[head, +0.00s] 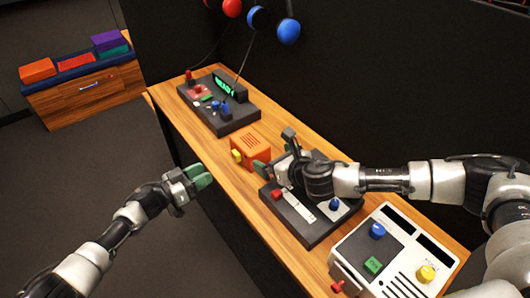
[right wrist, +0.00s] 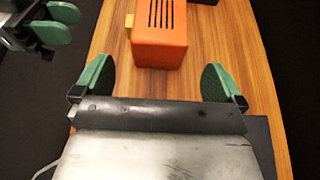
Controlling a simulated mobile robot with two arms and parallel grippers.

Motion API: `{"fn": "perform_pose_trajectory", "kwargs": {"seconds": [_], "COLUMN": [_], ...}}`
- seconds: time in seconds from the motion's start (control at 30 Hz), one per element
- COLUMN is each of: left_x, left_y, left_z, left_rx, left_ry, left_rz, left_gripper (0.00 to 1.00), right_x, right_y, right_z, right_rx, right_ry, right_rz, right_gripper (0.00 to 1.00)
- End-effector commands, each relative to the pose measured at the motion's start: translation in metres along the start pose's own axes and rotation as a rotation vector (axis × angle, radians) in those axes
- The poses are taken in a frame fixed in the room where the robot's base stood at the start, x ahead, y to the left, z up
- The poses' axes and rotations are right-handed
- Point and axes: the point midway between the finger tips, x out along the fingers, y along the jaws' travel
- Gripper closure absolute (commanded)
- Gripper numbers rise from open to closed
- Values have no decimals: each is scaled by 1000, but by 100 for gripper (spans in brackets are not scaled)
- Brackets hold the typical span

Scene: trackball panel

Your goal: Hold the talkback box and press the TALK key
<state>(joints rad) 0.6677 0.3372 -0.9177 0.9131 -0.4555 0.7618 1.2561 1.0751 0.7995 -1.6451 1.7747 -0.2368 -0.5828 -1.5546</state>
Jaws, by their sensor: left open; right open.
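The talkback box, an orange box (head: 252,148) with dark slots on top, stands on the wooden counter. It also shows in the right wrist view (right wrist: 160,48). A yellow key (head: 237,156) sticks out of its left side; no TALK lettering is readable. My right gripper (head: 275,153) is open just to the right of the box; in the right wrist view its green fingers (right wrist: 158,80) are spread and empty, with the box ahead of them. My left gripper (head: 199,177) is open and empty left of the counter, apart from the box; it also shows in the right wrist view (right wrist: 60,22).
The wooden counter (head: 187,110) also carries a dark console (head: 222,122) with a green display, a dark panel (head: 290,215) under my right arm, and a white panel (head: 350,250) with coloured controls. Red and blue balls (head: 288,31) hang behind. A cabinet (head: 95,90) stands far left.

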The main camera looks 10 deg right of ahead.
Motion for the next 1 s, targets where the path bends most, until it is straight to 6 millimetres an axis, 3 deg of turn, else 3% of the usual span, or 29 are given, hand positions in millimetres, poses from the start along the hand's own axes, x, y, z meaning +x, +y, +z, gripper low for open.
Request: {"fn": "perform_pose_trajectory", "kwargs": {"seconds": [0.2,0.4,0.83,0.87,1.0], "left_x": [0,0,0,0,0], "left_y": [0,0,0,0,0], "left_z": [0,0,0,0,0], "left_rx": [0,0,0,0,0], "left_ry": [0,0,0,0,0], "left_rz": [0,0,0,0,0], "left_gripper": [57,57,57,57,57], "right_x": [42,67,77,77,77], "right_y": [1,0,0,0,0], "right_z": [0,1,0,0,0], "right_rx": [1,2,3,3,3], "right_ry": [-1,-1,-1,-1,-1], "right_rz": [1,0,1,1,0], "right_gripper": [0,0,0,2,23]}}
